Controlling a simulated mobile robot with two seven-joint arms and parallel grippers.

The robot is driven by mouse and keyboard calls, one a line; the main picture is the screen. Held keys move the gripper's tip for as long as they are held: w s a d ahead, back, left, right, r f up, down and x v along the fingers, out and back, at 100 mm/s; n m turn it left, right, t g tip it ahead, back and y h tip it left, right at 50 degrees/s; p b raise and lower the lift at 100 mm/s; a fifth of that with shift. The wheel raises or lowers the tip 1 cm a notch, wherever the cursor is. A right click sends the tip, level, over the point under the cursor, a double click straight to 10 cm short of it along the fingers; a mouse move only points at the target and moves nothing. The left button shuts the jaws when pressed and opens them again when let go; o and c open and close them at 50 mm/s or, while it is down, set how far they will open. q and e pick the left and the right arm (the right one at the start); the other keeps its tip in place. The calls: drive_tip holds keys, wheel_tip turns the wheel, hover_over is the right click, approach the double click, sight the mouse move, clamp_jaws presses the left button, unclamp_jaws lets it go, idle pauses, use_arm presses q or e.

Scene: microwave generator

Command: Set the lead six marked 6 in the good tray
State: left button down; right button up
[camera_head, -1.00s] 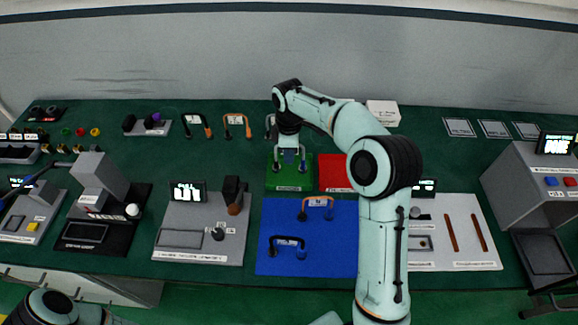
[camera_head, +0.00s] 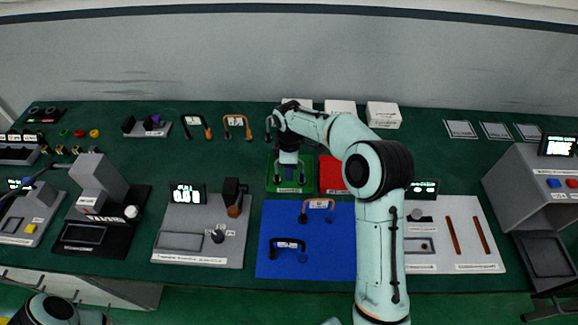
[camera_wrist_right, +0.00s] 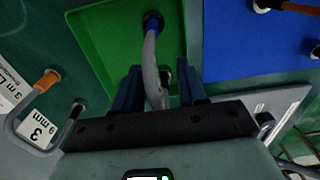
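A grey arched lead (camera_wrist_right: 150,55) with a dark blue end stands over the green tray (camera_wrist_right: 95,30); its number is not readable. My left gripper is out of view; only part of my left arm shows at bottom left.
A red tray (camera_head: 331,174) adjoins on the right. A blue mat (camera_head: 335,255) in front holds two arched leads. More leads (camera_head: 237,126) stand behind on the left. Instruments flank the mat, and white boxes (camera_head: 383,114) stand at the back.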

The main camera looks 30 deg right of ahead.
wheel_tip(320, 180, up, 11)
drive_tip(key=shift+w+r+p, duration=0.1)
drive_tip(key=shift+r+p, duration=0.05)
drive_tip(key=shift+p, duration=0.65)
drive_tip(key=shift+r, duration=0.5)
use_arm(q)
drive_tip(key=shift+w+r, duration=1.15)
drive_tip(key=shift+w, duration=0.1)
